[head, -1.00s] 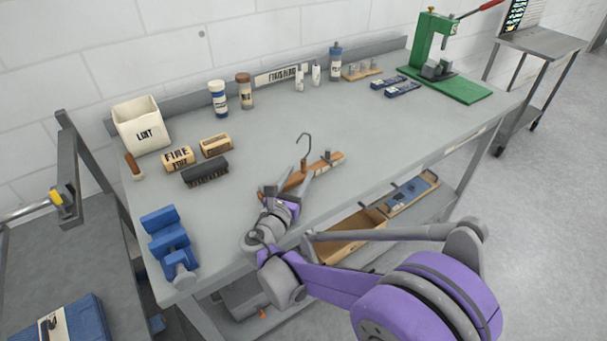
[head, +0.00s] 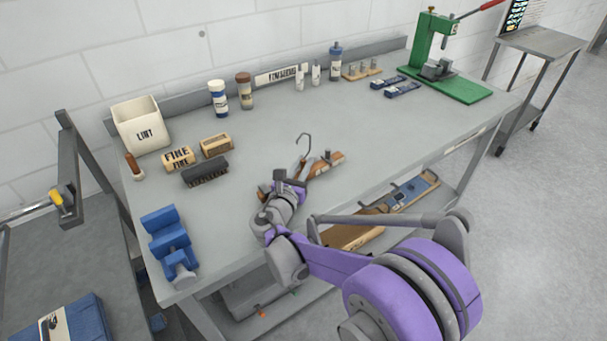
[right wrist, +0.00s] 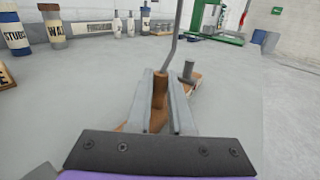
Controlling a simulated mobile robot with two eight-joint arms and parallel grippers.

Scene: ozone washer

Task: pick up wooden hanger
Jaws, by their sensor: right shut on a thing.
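The wooden hanger (head: 326,163) lies near the front edge of the grey workbench (head: 375,130), its metal hook (head: 304,143) standing up. My right gripper (head: 298,184) reaches over the bench edge and hides much of the hanger's middle and left part. In the right wrist view, my right gripper (right wrist: 160,100) has its two grey fingers on either side of the hanger's brown wooden neck (right wrist: 159,92), just below the hook. It is shut on that neck. I cannot tell whether the hanger is clear of the bench top. My left gripper is not in view.
A blue vise (head: 168,240) stands at the bench's front left corner. A dark brush (head: 205,172), two labelled blocks and a lint bin (head: 140,125) are at the left. Bottles line the back, and a green press (head: 440,60) is at the far right. The bench middle is clear.

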